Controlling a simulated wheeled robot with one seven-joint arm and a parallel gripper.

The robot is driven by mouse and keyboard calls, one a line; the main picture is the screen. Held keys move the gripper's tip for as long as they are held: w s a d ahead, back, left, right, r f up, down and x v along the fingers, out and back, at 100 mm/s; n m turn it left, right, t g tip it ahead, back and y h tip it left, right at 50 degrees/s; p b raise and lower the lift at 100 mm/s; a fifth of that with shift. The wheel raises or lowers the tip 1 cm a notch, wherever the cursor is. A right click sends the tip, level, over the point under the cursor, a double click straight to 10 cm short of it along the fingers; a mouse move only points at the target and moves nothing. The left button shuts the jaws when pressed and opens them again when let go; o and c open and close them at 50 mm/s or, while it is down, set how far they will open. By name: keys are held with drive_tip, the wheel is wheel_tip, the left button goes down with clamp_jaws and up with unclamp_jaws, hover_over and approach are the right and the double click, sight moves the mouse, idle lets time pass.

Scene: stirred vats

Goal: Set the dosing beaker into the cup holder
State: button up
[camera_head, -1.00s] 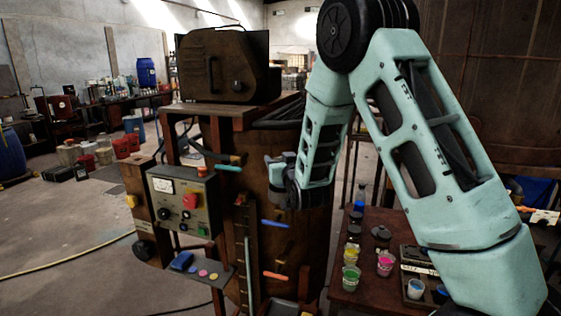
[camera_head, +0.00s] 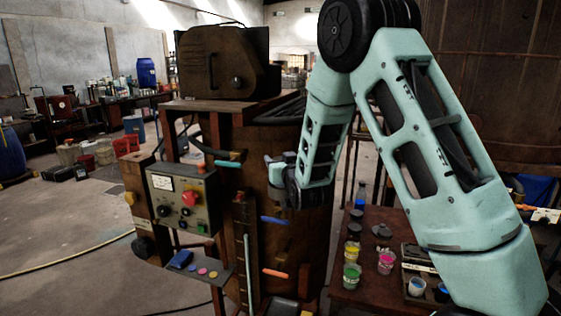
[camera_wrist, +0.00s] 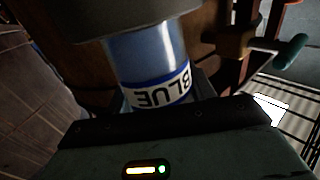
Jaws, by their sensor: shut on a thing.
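A clear cup-like vessel with a blue band and a white label reading BLUE (camera_wrist: 158,90), which I take as the dosing beaker, fills the middle of the wrist view. The label is upside down there. My gripper (camera_head: 277,168) is shut on it, in front of the rusty vat (camera_head: 257,180). In the head view the beaker is hard to tell from the gripper, and the fingertips are hidden. A dark part covers the vessel's upper end in the wrist view. I cannot identify the cup holder with certainty.
A control box (camera_head: 183,200) with a red button stands left of the vat. Coloured levers (camera_head: 273,220) stick out from the vat's front. A red-brown table (camera_head: 375,225) at the right carries several small cups of coloured liquid and a dark tray (camera_head: 421,262).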

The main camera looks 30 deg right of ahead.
drive_tip(key=shift+f+b, duration=1.05)
drive_tip(key=shift+b, duration=0.25)
drive_tip(key=o, duration=1.2)
drive_tip(key=shift+c, duration=0.2)
drive_tip(key=shift+s, duration=0.15)
drive_tip(key=b+v, duration=1.7)
drive_tip(key=b, duration=0.2)
drive_tip(key=shift+s+r, duration=0.1)
